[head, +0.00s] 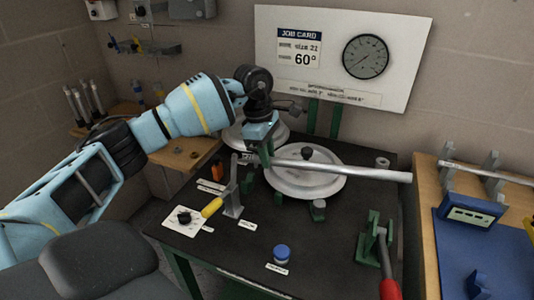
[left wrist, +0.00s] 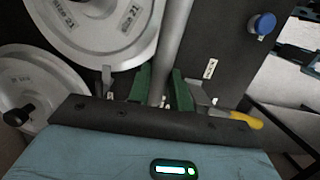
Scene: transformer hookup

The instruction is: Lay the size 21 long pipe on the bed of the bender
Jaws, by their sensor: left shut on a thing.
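My left gripper (head: 266,146) is shut on the long pipe (head: 345,171), a plain silver-grey tube, near the pipe's left end. The pipe points right, across and above a large grey disc (head: 290,186) of the bender, and its free end reaches past the bench's right side. I cannot tell whether it touches anything below. In the left wrist view the green fingers (left wrist: 162,88) stand on both sides of the pipe (left wrist: 172,45). The bender's black bench top (head: 300,240) is partly hidden by the discs and pipe. My right gripper is not in view.
A yellow-handled lever (head: 212,207) stands left of the disc, and a red-handled lever (head: 388,288) at front right. A blue-capped knob (head: 282,252) sits near the front. A wooden side table (head: 425,200) holds another pipe on stands and a blue device (head: 470,215).

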